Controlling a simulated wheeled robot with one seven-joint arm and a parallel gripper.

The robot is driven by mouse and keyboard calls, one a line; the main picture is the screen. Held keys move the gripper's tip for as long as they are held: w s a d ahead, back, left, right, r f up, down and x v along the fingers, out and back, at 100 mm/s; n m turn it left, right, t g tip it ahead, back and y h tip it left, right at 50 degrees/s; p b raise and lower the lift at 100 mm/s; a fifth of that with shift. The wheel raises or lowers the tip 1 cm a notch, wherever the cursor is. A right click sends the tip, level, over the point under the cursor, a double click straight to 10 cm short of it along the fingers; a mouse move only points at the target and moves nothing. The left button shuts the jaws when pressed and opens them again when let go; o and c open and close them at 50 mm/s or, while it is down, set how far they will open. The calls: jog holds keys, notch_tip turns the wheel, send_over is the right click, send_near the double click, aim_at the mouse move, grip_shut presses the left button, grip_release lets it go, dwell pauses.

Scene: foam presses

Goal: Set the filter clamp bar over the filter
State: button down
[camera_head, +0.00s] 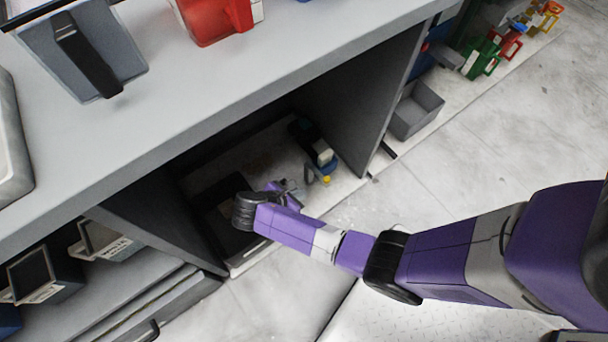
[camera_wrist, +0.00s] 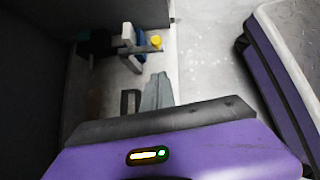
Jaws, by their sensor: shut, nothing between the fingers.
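My gripper (camera_head: 290,191) reaches into an open bay under the counter, low over its pale floor. Its fingers are shut and seem empty; in the wrist view their grey tips (camera_wrist: 157,90) show above the dark wrist edge. A dark flat rectangular piece (camera_head: 212,222) lies at the bay's left, partly behind my wrist; I cannot tell whether it is the filter. A small device with blue, white and yellow parts (camera_head: 322,158) stands beyond my gripper, apart from it; it also shows in the wrist view (camera_wrist: 130,42). I cannot make out the filter clamp bar for certain.
The grey counter (camera_head: 200,90) overhangs the bay. A side panel (camera_head: 372,105) closes the bay's right, with an empty grey bin (camera_head: 416,108) beyond it. Labelled bins (camera_head: 45,272) sit on a lower shelf at left. The floor (camera_head: 480,150) at right is clear.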

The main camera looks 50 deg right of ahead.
aim_at(325, 183)
jog(key=b+x, duration=0.1)
jog(key=x, duration=0.2)
jog(key=d+r+b+x, duration=0.1)
jog(key=b+x, duration=0.1)
jog(key=x, duration=0.2)
jog(key=d+b+x, duration=0.1)
jog(key=x, duration=0.3)
jog(key=shift+s+r+b, duration=0.15)
jog(key=shift+r+b, duration=0.15)
jog(key=shift+b, duration=0.1)
